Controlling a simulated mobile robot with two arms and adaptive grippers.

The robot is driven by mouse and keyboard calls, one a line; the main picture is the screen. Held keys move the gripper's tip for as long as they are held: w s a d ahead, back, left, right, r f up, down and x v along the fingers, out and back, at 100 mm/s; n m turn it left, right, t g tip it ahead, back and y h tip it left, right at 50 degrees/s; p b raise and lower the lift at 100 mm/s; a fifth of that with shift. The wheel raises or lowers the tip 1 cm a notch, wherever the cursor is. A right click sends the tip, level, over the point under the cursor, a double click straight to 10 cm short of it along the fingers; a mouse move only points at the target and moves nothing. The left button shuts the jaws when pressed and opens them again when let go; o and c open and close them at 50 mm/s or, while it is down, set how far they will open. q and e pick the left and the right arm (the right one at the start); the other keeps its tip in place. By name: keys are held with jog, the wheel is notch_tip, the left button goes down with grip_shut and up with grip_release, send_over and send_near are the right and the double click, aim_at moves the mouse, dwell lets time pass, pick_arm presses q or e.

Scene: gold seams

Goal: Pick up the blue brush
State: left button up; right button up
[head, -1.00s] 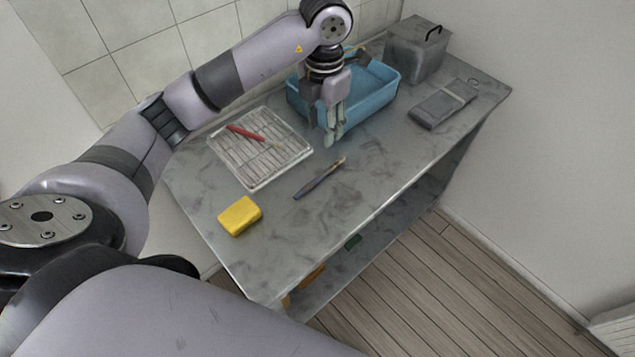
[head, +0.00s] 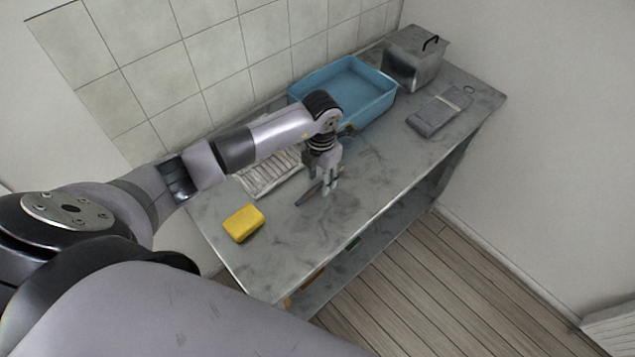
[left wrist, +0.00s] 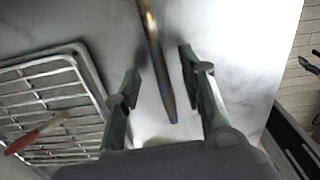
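The blue brush (head: 307,195) lies on the grey marbled worktop. In the head view its far part is hidden behind my left gripper (head: 328,188), which is low over it and points down. In the left wrist view the brush (left wrist: 158,75) lies between the two spread fingers of my left gripper (left wrist: 158,90), with its dark pointed end towards the palm. The fingers are open, with a gap on each side of the brush. I cannot tell how far the fingertips are above the worktop.
A wire rack (head: 268,176) with a red-handled brush (left wrist: 38,134) on it is left of the left gripper. A yellow sponge (head: 243,223) is nearer the front.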

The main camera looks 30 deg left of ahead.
pick_arm(q)
jog(key=shift+f, duration=0.45)
jog(key=shift+c, duration=0.4)
grip_shut()
jog(key=shift+r, duration=0.15)
